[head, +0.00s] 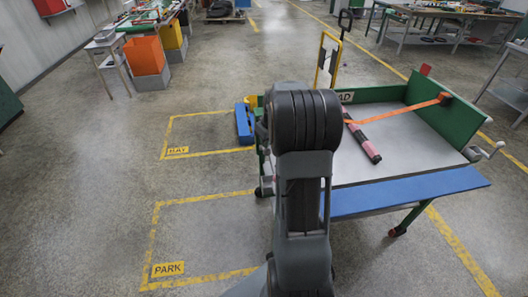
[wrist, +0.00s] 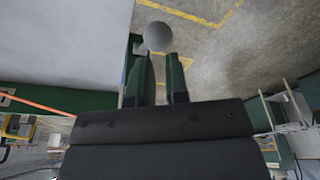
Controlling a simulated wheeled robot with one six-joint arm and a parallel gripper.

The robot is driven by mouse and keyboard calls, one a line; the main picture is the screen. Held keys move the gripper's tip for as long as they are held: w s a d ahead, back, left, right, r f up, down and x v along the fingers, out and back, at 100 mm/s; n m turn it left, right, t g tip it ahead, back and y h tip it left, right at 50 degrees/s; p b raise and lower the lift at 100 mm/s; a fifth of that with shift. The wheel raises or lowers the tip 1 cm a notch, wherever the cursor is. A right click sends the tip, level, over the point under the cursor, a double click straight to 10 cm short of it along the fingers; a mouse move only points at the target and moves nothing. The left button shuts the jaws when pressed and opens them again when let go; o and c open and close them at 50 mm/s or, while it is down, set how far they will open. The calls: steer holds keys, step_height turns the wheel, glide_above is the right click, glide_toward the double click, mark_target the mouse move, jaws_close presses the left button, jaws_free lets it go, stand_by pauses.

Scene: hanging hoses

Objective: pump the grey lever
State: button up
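The grey lever shows in the wrist view as what looks like its round grey knob (wrist: 157,37); no shaft can be made out. My gripper (wrist: 159,54) is open, with its two dark green fingers apart. The knob lies just past the fingertips, in line with the gap, and nothing is seen between the fingers. Whether a fingertip touches the knob cannot be told. In the head view my own arm hides both the gripper and the knob.
A green-walled cart with a pale grey bed (head: 400,150) and blue front board (head: 405,190) stands at right. A yellow frame (head: 327,62) stands behind. Floor at left, around the PARK marking (head: 168,269), is clear.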

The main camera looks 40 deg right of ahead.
mark_target(268, 154)
steer(key=shift+f, duration=0.2)
steer(key=shift+s+a+f+b, duration=0.1)
steer(key=shift+s+f+b, duration=0.15)
steer(key=shift+f+b, duration=0.5)
steer(key=shift+s+a+f+b, duration=0.15)
steer(key=shift+s+f+b, duration=0.05)
steer(key=shift+f+b, duration=0.45)
steer(key=shift+s+a+f+b, duration=0.1)
steer(key=shift+s+f+b, duration=0.15)
steer(key=shift+f+b, duration=0.5)
steer(key=shift+f, duration=0.2)
steer(key=shift+s+a+f+b, duration=0.1)
steer(key=shift+s+f+b, duration=0.1)
steer(key=shift+f+b, duration=0.45)
steer(key=shift+s+a+f+b, duration=0.1)
steer(key=shift+s+f+b, duration=0.05)
steer(key=shift+f+b, duration=0.5)
steer(key=shift+f, duration=0.25)
steer(key=shift+w+d+r+p, duration=0.1)
steer(key=shift+w+r+p, duration=0.05)
steer(key=shift+r+p, duration=1.5)
steer(key=shift+w+d+r+p, duration=0.15)
steer(key=shift+w+r+p, duration=0.15)
steer(key=shift+r+p, duration=0.35)
steer(key=shift+w+d+r+p, duration=0.15)
steer(key=shift+w+r+p, duration=0.25)
steer(key=shift+r, duration=0.6)
steer(key=shift+w+d+r+p, duration=0.15)
steer(key=shift+w+r+p, duration=0.1)
steer(key=shift+r+p, duration=0.4)
